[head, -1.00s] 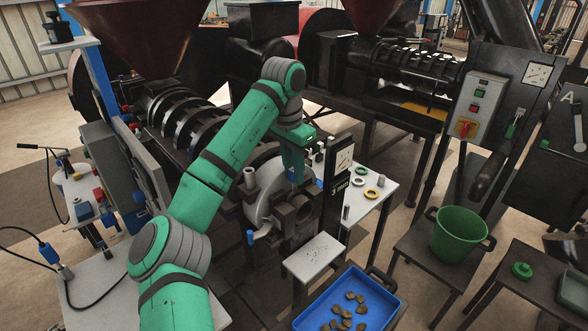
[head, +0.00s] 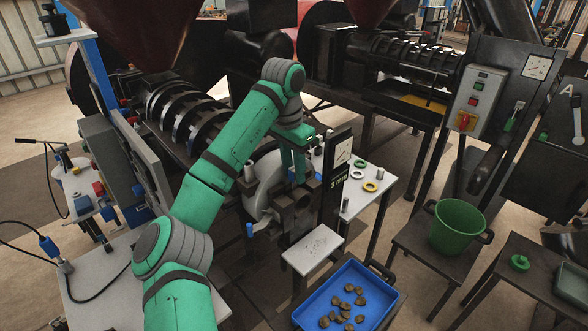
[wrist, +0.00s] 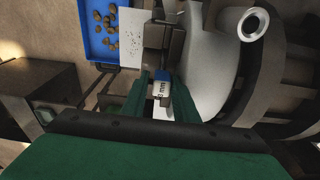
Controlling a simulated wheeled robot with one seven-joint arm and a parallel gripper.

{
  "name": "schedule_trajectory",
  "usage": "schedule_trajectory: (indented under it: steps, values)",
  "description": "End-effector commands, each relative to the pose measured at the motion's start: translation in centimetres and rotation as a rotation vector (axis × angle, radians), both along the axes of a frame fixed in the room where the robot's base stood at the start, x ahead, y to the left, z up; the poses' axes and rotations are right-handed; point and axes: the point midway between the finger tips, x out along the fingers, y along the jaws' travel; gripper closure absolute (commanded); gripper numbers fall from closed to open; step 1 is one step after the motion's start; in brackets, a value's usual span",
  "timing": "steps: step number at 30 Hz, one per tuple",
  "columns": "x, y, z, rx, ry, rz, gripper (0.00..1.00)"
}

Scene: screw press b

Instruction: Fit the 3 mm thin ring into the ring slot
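My gripper (wrist: 161,80) reaches down at the outlet end of the press, in front of its pale round housing (wrist: 205,65). Its two green fingers stand on either side of a blue-ended piece with a white "3 mm" label (wrist: 162,85), likely the thin ring's tab. I cannot tell whether the fingers touch it. In the head view my gripper (head: 294,168) is at the pale housing (head: 262,185), just above the dark outlet block (head: 298,208). The ring body and ring slot are not clear.
Green (head: 360,163), white (head: 356,174) and yellow (head: 370,188) rings lie on a small table to the right. A grey plate (head: 312,247) and a blue tray (head: 350,298) with brown pieces are below the outlet. The gauge post stands close to the gripper's right.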

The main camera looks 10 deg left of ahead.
Motion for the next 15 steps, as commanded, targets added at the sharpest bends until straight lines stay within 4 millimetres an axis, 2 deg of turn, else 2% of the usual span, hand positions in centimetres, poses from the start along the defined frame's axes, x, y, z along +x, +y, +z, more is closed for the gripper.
schedule_trajectory:
  steps: [15]
  values:
    - [0.2,0.59,-0.01,0.006,-0.005,0.013,0.58]
